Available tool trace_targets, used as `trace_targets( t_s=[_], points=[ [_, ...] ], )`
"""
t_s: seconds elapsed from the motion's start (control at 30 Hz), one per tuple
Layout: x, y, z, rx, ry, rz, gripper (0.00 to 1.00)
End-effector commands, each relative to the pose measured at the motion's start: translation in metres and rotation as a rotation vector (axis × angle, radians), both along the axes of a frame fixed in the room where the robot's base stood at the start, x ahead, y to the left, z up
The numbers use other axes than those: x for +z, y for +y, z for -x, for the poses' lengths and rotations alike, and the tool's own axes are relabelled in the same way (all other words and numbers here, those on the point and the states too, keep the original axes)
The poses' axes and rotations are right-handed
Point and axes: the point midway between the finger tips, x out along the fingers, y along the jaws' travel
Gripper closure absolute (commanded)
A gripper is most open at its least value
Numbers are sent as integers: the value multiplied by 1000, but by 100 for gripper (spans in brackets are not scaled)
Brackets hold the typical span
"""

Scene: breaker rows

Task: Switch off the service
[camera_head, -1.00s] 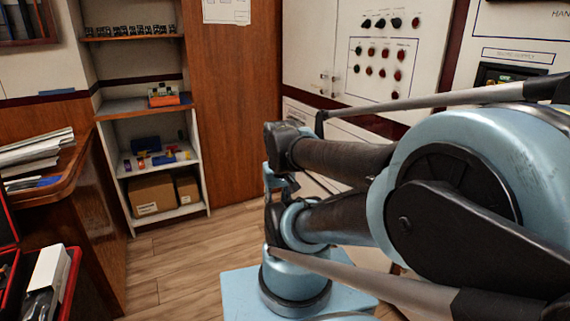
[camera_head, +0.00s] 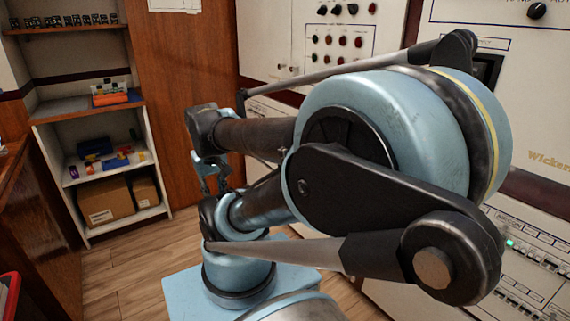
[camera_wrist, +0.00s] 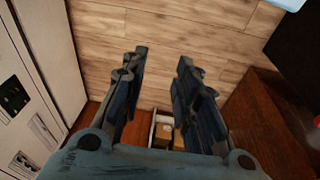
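Rows of small breaker switches (camera_head: 528,250) sit low on the white cabinet at the right of the head view. One green light (camera_head: 510,243) shows at the left end of the upper row. Labels there are too small to read, so I cannot tell which breaker is the service. My gripper (camera_wrist: 160,75) is open and empty in the wrist view. Its two fingers stand apart above the wooden floor, away from the breakers.
White panels with knobs and coloured buttons (camera_head: 340,40) line the back. A shelf unit (camera_head: 160,180) with boxes (camera_head: 106,200) stands at the left, by a wooden counter (camera_head: 40,220). Wooden floor (camera_head: 120,265) is clear between the shelf and my base.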

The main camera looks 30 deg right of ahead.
Motion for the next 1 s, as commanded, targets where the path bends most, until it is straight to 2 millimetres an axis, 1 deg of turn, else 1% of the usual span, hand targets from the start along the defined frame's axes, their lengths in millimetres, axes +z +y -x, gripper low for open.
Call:
trace_targets(
  t_s=[0.03, 0.2, 0.37, 0.5, 0.73, 1.0],
  points=[
    [8, -4, -10, 2, 5, 22, 72],
    [29, -27, -42, -10, 25, 109, 72],
    [46, -50, -75, -24, 45, 189, 72],
    [58, -70, -106, -36, 62, 261, 72],
    [71, -103, -159, -60, 92, 377, 72],
    [76, -141, -222, -91, 127, 513, 72]
  ],
)
